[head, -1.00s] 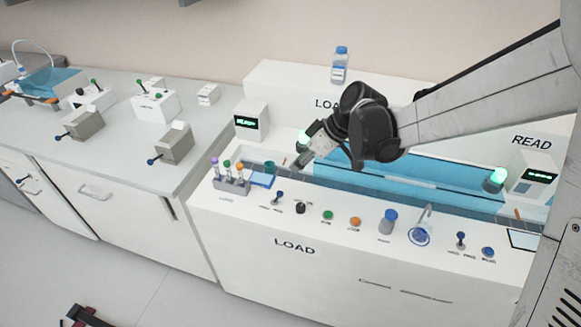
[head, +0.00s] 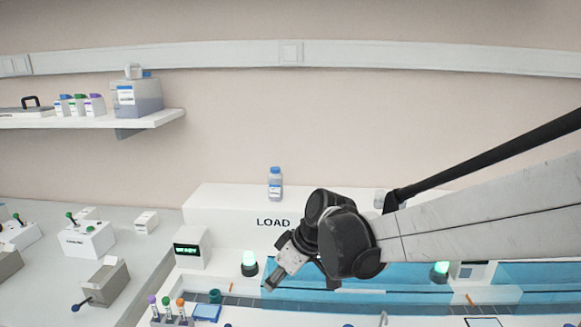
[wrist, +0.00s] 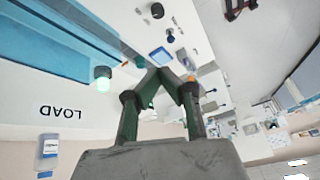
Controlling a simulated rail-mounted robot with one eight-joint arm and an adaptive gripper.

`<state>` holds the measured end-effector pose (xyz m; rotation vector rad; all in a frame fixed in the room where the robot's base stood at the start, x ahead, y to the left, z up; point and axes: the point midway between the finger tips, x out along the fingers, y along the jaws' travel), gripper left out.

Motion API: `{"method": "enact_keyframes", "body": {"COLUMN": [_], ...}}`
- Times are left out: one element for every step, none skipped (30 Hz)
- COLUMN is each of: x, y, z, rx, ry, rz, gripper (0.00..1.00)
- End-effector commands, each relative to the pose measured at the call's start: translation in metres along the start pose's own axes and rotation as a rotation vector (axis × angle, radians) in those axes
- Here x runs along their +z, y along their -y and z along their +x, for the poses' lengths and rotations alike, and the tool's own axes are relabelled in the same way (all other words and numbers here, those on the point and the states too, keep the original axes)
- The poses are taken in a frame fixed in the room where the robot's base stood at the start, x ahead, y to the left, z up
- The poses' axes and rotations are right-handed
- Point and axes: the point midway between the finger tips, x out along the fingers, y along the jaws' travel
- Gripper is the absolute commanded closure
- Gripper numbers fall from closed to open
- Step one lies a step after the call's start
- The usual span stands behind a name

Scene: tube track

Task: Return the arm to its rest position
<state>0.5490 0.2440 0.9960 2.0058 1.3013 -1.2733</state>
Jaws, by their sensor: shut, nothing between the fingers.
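My gripper (head: 271,286) is at the end of my arm, above the white LOAD station (head: 225,215), close to the left glowing lamp (head: 249,262) in the head view. In the wrist view the two green fingers of my gripper (wrist: 164,74) meet at their tips. Nothing is held between them. The lamp also shows in the wrist view (wrist: 103,80), left of the fingers.
A rack with several capped tubes (head: 170,318) and a blue tray (head: 207,312) sit below my gripper in the head view. A bottle (head: 275,184) stands on the raised back ledge. A display box (head: 191,248) is at left. A wall shelf (head: 100,120) is upper left.

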Motion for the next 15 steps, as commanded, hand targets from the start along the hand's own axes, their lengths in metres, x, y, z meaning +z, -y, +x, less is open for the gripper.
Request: {"method": "enact_keyframes", "body": {"x": [0.009,0.014,0.020,0.025,0.031,0.038,0.043,0.048,0.056,0.062,0.068,0.075,0.081,0.087,0.095], "y": [0.001,0.001,0.001,0.001,0.001,0.002,0.002,0.003,0.004,0.005,0.006,0.007,0.008,0.009,0.011], "z": [-0.014,-0.022,-0.032,-0.039,-0.046,-0.055,-0.062,-0.069,-0.077,-0.083,-0.089,-0.097,-0.103,-0.108,-0.116], "rx": [0.027,0.045,0.068,0.085,0.102,0.126,0.143,0.160,0.184,0.201,0.218,0.241,0.258,0.275,0.298], "ry": [0.002,0.003,0.003,0.005,0.004,0.003,0.003,0.002,0.001,-0.001,-0.003,-0.006,-0.009,-0.011,-0.016], "rz": [0.038,0.062,0.094,0.117,0.140,0.172,0.195,0.218,0.248,0.272,0.295,0.324,0.346,0.369,0.399], "gripper": [1.00,1.00,1.00,1.00,1.00,1.00,1.00,1.00,1.00,1.00,1.00,1.00,1.00,1.00,1.00]}}
